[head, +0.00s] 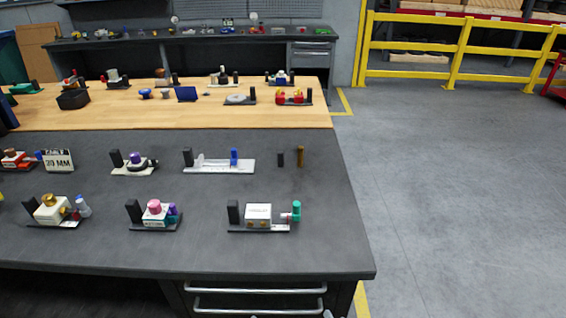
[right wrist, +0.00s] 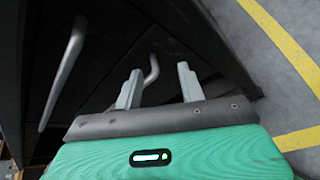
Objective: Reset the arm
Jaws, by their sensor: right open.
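Several small valve actuator fixtures stand on the dark workbench (head: 230,255) in the head view. One has a white box (head: 258,212) and a teal fitting (head: 296,210) at its right end. Another has a pink knob (head: 154,207), and another a white block with a gold knob (head: 48,200). I cannot tell which one the task means. My right gripper (right wrist: 158,86) is open and empty in the right wrist view, beside the bench's drawer handles and apart from the fixtures. Only its tips seem to show at the head view's bottom edge. My left gripper is not in view.
Metal drawer handles (head: 260,290) run along the bench front; one handle (right wrist: 66,70) is close in the right wrist view. A wooden bench section (head: 200,115) with more fixtures lies behind. Grey floor (head: 450,190) is clear at right. A yellow railing (head: 458,50) stands far back.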

